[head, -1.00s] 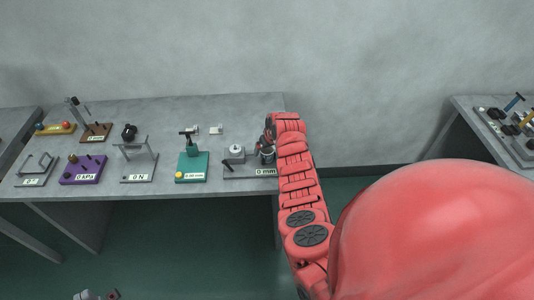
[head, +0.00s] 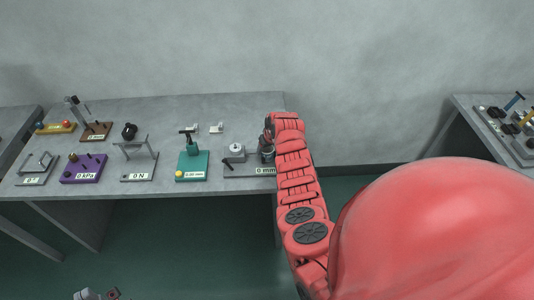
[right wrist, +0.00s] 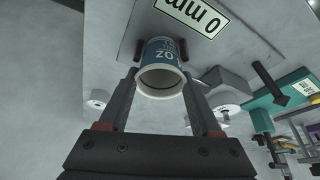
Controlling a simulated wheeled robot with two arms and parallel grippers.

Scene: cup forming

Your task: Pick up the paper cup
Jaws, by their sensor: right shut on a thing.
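The paper cup (right wrist: 160,50), white with a blue printed band, is between the two dark fingers of my right gripper (right wrist: 161,72) in the right wrist view. Its open mouth faces the camera, and the fingers are shut on its sides. In the head view my right gripper (head: 267,148) is at the right end of the grey table, over the "0 mm" device (head: 245,171). The cup is hard to make out there, and I cannot tell whether it touches the device. My left gripper (head: 95,294) shows only partly at the bottom left edge, away from the table.
The grey table (head: 245,110) carries a green device (head: 192,167), a "0 N" stand (head: 139,172), a purple "0 kPa" block (head: 83,170) and other small devices to the left. A second table (head: 470,105) with tools stands at the right.

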